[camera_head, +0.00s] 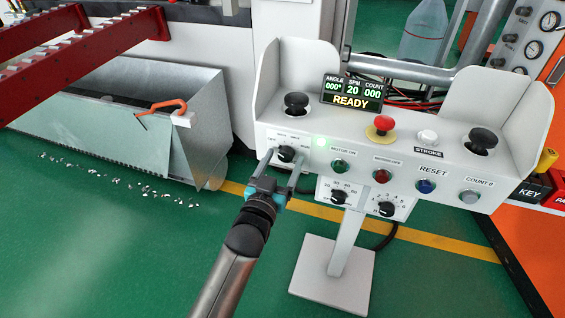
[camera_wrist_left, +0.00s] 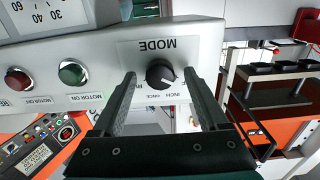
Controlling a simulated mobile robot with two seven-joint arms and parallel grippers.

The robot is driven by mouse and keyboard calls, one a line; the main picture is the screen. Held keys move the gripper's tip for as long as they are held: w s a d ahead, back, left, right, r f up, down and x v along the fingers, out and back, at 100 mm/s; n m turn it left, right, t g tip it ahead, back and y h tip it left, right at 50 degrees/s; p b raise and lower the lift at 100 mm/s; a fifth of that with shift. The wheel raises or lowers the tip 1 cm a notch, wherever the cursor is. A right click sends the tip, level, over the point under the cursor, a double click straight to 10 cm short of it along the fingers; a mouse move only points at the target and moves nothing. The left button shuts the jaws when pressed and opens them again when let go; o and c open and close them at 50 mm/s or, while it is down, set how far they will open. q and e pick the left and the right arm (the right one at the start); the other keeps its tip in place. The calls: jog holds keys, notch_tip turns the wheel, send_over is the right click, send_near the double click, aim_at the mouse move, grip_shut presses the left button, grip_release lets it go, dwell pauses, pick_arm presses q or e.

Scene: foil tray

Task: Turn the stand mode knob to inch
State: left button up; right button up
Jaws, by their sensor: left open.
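The mode knob (camera_head: 286,154) is a round black knob at the upper left of the grey stand's control panel (camera_head: 322,125). In the left wrist view the same knob (camera_wrist_left: 160,75) sits under an upside-down MODE label, with small position labels, one reading INCH, around its lower side. A pale pointer mark on it appears to face lower right in that view. My left gripper (camera_head: 281,168) is open, its fingers reaching toward the knob. In the left wrist view its fingertips (camera_wrist_left: 160,78) stand on either side of the knob, apart from it. My right gripper is not in view.
A green MOTOR ON button (camera_head: 338,166) and a red MOTOR OFF button (camera_head: 381,177) lie right of the knob. A black joystick-like button (camera_head: 296,103) stands above it. A red emergency button (camera_head: 383,124) and a display (camera_head: 352,92) reading READY are farther along. Open green floor lies at lower left.

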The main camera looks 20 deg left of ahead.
pick_arm(q)
grip_shut()
dwell(0.6)
